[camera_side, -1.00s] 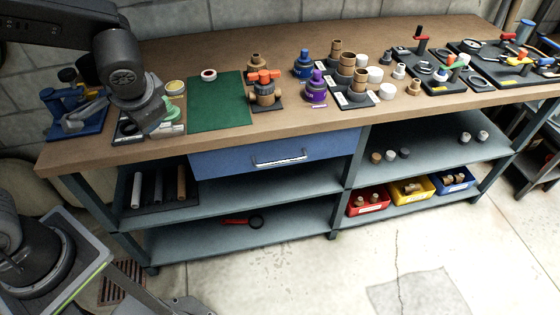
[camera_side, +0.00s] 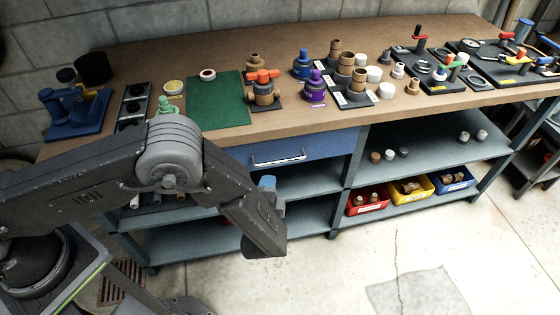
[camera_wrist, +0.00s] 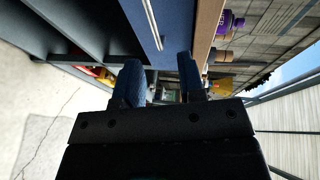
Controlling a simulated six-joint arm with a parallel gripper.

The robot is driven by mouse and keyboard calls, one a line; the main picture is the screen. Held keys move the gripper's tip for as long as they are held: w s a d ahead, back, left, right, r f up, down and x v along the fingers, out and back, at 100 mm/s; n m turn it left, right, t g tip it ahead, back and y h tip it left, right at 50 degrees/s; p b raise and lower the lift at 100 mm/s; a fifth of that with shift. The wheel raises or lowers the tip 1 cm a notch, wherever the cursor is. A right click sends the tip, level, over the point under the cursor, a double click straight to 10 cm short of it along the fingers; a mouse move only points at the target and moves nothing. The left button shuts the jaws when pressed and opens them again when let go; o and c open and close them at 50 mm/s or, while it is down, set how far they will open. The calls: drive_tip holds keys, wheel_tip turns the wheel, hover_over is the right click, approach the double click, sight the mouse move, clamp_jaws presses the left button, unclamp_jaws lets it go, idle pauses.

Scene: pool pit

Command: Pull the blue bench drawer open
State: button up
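The blue bench drawer (camera_side: 325,146) sits under the front edge of the benchtop and looks shut. Its pale bar handle (camera_side: 280,161) runs across the front. In the wrist view the drawer front (camera_wrist: 177,22) and handle (camera_wrist: 152,24) appear ahead, at the top of the picture. My gripper (camera_wrist: 159,78) is open and empty, its two blue fingers apart, with the handle beyond the fingertips and not between them. In the side view my gripper (camera_side: 268,184) is in front of the bench, just below the handle, and my arm hides the drawer's left end.
The wooden benchtop (camera_side: 410,42) holds a green mat (camera_side: 218,100), valves and fittings. Shelves (camera_side: 425,157) lie below and to the right, with red (camera_side: 367,203), yellow (camera_side: 411,188) and blue bins (camera_side: 454,180). The floor (camera_side: 350,265) in front is clear.

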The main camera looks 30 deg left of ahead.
sight(280, 161)
drive_tip(key=shift+h, duration=0.3)
drive_tip(key=x, duration=0.9)
drive_tip(key=f+x, duration=0.1)
drive_tip(key=x, duration=0.3)
drive_tip(key=shift+w+d, duration=0.3)
drive_tip(key=shift+c, duration=0.4)
clamp_jaws()
